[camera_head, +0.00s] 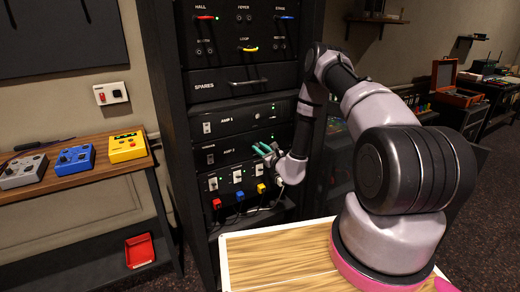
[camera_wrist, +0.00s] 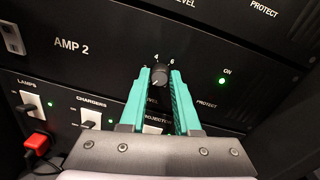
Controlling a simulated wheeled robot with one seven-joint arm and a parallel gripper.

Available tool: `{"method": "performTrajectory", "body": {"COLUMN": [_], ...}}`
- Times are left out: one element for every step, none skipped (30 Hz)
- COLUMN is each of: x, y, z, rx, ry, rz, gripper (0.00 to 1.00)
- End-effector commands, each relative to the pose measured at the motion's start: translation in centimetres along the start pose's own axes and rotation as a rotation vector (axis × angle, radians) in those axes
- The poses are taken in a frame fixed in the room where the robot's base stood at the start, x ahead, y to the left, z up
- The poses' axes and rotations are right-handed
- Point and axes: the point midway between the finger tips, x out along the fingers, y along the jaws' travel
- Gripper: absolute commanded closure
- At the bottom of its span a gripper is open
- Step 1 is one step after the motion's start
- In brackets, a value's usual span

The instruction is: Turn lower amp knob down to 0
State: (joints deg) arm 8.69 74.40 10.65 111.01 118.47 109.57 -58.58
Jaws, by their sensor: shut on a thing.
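The lower amp, AMP 2 (camera_head: 226,154), is a black rack unit below AMP 1. In the wrist view its panel (camera_wrist: 108,62) fills the upper part. Its round dark level knob (camera_wrist: 160,75) has a light pointer mark, and the numbers 4 and 6 show above it. My gripper (camera_wrist: 160,80) has its two teal fingers on either side of the knob, shut on it. In the head view my gripper (camera_head: 265,149) reaches the AMP 2 panel from the right, and the knob is hidden there. The fingers cover the lower part of the dial scale.
AMP 1 (camera_head: 225,121) sits just above. Below is a switch panel with chargers; a red plug (camera_head: 217,204), blue plug (camera_head: 239,196) and yellow plug (camera_head: 261,188) stick out. A shelf with colored pedal boxes (camera_head: 127,147) stands left. A wooden top (camera_head: 280,250) is in front.

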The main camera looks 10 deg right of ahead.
Motion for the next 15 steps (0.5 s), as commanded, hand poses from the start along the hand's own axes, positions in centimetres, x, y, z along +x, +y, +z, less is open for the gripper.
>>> {"method": "performTrajectory", "body": {"x": [-0.15,-0.16,-0.15,-0.16,-0.16,-0.16,-0.16,-0.16,-0.16,-0.16,-0.16,-0.16,-0.16,-0.15,-0.14], "y": [0.08,0.08,0.08,0.08,0.08,0.08,0.08,0.08,0.08,0.08,0.08,0.08,0.08,0.08,0.07], "z": [-0.2,-0.2,-0.2,-0.2,-0.21,-0.21,-0.21,-0.21,-0.21,-0.21,-0.21,-0.21,-0.21,-0.2,-0.18], "rx": [-0.003,-0.005,-0.006,-0.006,-0.006,-0.006,-0.006,-0.006,-0.006,-0.006,-0.006,-0.006,-0.006,-0.006,-0.005], "ry": [0.005,0.005,0.005,0.005,0.005,0.005,0.005,0.005,0.005,0.005,0.005,0.005,0.005,0.005,0.005], "rz": [0.002,0.002,0.002,0.002,0.002,0.002,0.002,0.002,0.002,0.002,0.002,0.002,0.002,0.002,0.002], "gripper": [1.0,1.0,1.0,1.0,1.0,1.0,1.0,1.0,1.0,1.0,1.0,1.0,0.58,0.46,0.39]}}
